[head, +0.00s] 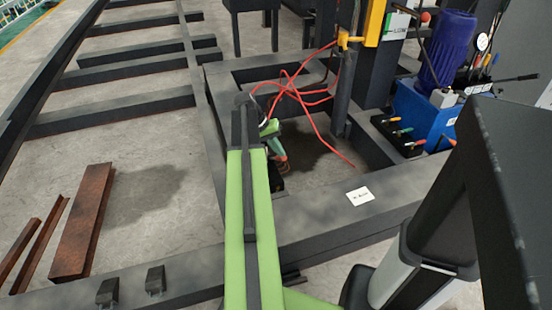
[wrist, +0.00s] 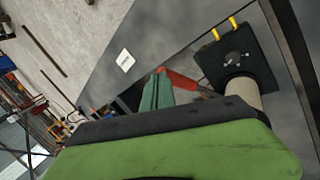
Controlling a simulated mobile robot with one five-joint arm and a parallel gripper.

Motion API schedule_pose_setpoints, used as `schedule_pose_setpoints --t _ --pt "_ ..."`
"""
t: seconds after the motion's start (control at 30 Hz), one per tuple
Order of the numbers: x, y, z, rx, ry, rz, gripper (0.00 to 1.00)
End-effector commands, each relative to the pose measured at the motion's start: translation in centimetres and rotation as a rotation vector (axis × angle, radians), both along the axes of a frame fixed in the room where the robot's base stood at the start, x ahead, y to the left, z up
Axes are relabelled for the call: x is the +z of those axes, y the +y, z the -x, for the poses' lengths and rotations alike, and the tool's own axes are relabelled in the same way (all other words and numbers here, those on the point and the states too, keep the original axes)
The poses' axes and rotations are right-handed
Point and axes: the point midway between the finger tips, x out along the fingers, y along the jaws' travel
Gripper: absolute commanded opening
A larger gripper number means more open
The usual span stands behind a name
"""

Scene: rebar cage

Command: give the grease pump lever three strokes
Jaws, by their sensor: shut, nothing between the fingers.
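A blue unit (head: 425,112) stands at the right in the head view, with a blue motor on top. A thin dark lever (head: 515,78) sticks out to its right, roughly level; I cannot tell for sure that it is the grease pump lever. My gripper (head: 281,162), teal with reddish fingers, hangs beyond the end of my green arm, over the frame opening. It is shut and empty, well to the left of that lever and apart from it. The wrist view also shows my gripper (wrist: 186,82), partly hidden by my green arm. No lever is clear there.
Loose red hoses (head: 300,92) lie behind my gripper. A yellow and dark post (head: 372,60) stands between it and the blue unit. A dark beam (head: 320,222) with a white label (head: 360,197) crosses in front. Rusty bars (head: 82,220) lie on the floor at left.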

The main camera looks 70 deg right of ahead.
Motion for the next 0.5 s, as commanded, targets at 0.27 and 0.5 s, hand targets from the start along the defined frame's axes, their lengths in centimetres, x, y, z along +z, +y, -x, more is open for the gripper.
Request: schedule_pose_setpoints --t 0.27,0.5 --pt "-1.0 0.6 0.5 0.000 0.000 0.000 0.00" --pt "-1.0 0.7 0.6 0.000 0.000 0.000 0.00"
